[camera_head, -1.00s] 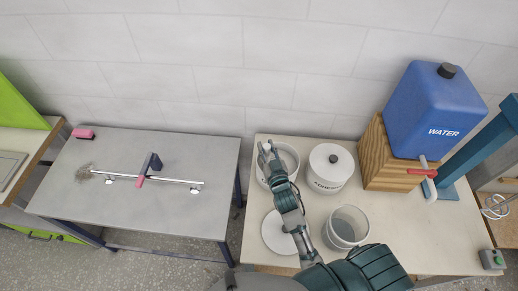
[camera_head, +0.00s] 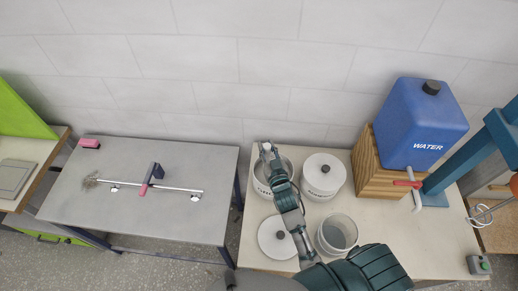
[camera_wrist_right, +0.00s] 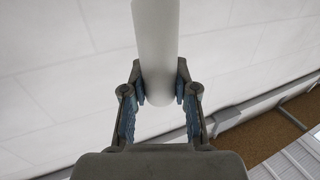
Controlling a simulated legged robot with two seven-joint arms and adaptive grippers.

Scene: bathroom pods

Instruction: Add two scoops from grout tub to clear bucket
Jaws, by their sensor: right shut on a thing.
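An open white tub (camera_head: 257,187) stands at the back left of the right-hand table, partly hidden by my right arm. The clear bucket (camera_head: 330,248) stands in front of it to the right, with grey inside. My right gripper (camera_head: 267,152) is over the open tub's back left rim. In the right wrist view the gripper (camera_wrist_right: 160,92) is shut on a smooth white round handle (camera_wrist_right: 156,45). The handle's far end and any scoop head are out of sight. My left gripper is not in view.
A lidded white tub (camera_head: 335,188) with a black knob stands right of the open tub. A round white lid (camera_head: 268,243) lies in front. A blue water container (camera_head: 425,120) sits on a wooden stand (camera_head: 372,170). A grey table (camera_head: 120,215) is at left.

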